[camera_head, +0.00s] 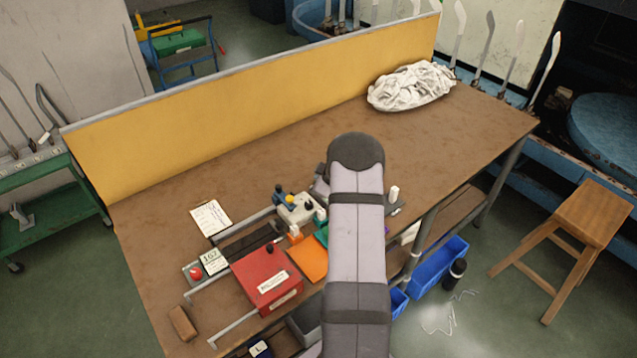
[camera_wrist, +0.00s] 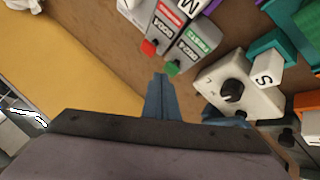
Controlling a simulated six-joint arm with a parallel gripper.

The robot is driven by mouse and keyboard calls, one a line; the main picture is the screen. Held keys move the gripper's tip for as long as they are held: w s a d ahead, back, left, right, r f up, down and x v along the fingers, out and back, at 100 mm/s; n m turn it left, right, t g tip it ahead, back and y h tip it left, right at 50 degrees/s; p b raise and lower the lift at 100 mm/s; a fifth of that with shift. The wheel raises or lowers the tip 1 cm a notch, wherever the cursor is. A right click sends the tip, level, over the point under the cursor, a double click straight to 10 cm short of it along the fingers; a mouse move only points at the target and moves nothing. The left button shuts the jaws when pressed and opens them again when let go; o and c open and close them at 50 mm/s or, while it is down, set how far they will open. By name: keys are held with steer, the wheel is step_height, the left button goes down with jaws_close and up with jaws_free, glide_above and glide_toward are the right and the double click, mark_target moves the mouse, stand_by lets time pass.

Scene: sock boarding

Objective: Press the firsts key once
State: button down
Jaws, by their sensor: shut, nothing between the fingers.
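In the wrist view two small grey boxes stand side by side, one with a red key (camera_wrist: 149,47) and one with a green key (camera_wrist: 172,68). The red-key box has a red label (camera_wrist: 170,10) and the green-key box a green label (camera_wrist: 198,40); the slanted lettering is too small to read for sure. My gripper (camera_wrist: 161,78) is shut and empty, its tips close beside the green key and just short of the red key in the picture. I cannot tell whether it touches either.
A cream box with a black knob (camera_wrist: 232,91) and a block marked S (camera_wrist: 267,76) stand right of the keys. In the head view a red box (camera_head: 265,275), an orange piece (camera_head: 307,257) and a card (camera_head: 211,218) lie left of my arm. A white cloth heap (camera_head: 411,87) lies at the back.

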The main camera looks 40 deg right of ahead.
steer(key=shift+f+b, duration=0.5)
steer(key=shift+f, duration=0.25)
stand_by(0.6)
steer(key=shift+r, duration=0.15)
steer(key=shift+r+p, duration=1)
steer(key=shift+p, duration=0.2)
step_height(320, 180, up, 5)
steer(key=p, duration=0.5)
stand_by(0.7)
